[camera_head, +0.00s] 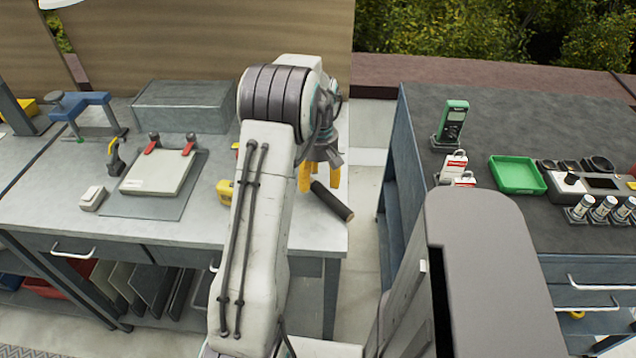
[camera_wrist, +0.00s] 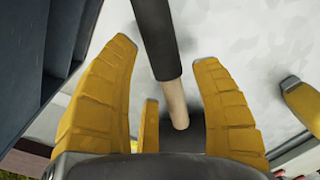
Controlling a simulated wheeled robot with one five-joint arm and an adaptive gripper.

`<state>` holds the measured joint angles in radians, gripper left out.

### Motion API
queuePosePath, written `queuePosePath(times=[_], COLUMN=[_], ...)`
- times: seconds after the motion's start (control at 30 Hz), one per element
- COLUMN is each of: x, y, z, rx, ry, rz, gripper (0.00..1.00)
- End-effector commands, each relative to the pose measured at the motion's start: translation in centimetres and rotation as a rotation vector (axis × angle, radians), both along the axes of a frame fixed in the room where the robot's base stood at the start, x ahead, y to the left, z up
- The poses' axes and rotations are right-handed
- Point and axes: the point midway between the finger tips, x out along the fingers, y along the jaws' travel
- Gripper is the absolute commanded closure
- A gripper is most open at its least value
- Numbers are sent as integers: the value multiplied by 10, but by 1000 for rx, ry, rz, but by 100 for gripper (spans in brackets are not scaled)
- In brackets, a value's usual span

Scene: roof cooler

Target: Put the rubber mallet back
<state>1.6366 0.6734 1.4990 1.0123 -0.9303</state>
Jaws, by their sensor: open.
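The rubber mallet lies on the left bench near its right end. In the head view its dark grip (camera_head: 332,200) points to the lower right, and its head is hidden behind my gripper (camera_head: 319,185). In the wrist view the black grip (camera_wrist: 156,38) leads to a pale wooden shaft (camera_wrist: 175,100) and a dark head (camera_wrist: 183,136). The yellow fingers of my gripper (camera_wrist: 163,52) are open, one on each side of the shaft and head. A gap shows between the shaft and the right finger. No firm hold shows.
A yellow tool (camera_head: 226,190) lies left of my arm. A white case (camera_head: 158,172) on a grey mat, a blue clamp (camera_head: 82,110) and a grey box (camera_head: 185,105) stand farther left. A gap separates the right bench, which holds a green tray (camera_head: 517,175) and a meter (camera_head: 453,122).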

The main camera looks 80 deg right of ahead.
Motion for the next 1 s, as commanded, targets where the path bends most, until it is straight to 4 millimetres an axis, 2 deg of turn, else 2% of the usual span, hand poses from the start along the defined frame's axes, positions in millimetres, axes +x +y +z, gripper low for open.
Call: queuePosePath(times=[0.3, 0.5, 0.73, 1.0], x=[0, -1, -1, -1], y=[-3, -4, -4, -4], z=[56, 84, 100, 103], rx=[-4, -1, 0, 0], ry=[0, 0, 0, 0], rz=[0, 0, 0, 0], gripper=[41, 41, 41, 41])
